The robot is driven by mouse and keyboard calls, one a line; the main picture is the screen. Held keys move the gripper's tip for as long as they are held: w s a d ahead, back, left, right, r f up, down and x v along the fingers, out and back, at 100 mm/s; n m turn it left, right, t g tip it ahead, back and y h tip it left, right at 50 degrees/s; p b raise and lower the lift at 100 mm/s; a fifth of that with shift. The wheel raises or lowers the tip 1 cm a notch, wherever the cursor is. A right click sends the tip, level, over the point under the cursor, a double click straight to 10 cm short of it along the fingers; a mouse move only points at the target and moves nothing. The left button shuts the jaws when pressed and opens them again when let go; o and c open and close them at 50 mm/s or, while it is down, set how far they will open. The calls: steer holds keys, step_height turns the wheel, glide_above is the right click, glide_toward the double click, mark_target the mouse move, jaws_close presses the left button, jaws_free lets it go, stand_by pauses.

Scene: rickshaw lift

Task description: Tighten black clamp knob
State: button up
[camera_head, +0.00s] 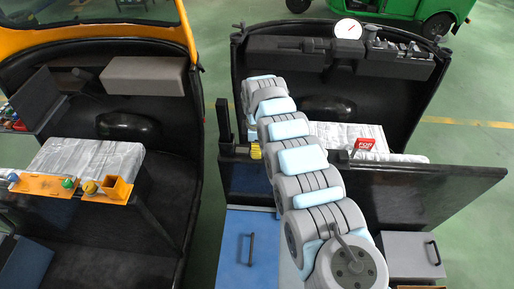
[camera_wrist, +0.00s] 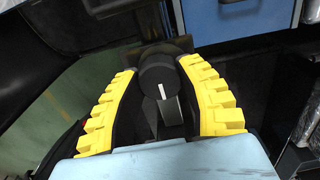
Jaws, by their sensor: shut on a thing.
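The black clamp knob (camera_wrist: 157,77) is round with a white line on its face. In the wrist view it sits between the tips of the two yellow-padded fingers of my gripper (camera_wrist: 159,67). My gripper is shut on the knob, with one finger on each side. In the head view my arm reaches forward, and a bit of yellow at my gripper (camera_head: 256,151) shows beside a black upright post (camera_head: 224,121). The knob itself cannot be made out in the head view.
A blue cabinet (camera_head: 232,248) with a handle stands below the post. A black panel (camera_head: 430,190) extends to the right of my arm. A silver-covered seat (camera_head: 345,133) lies behind it. Another rickshaw body with an orange tray (camera_head: 50,187) stands at left.

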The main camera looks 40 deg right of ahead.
steer(key=o, duration=1.2)
step_height(320, 180, up, 12)
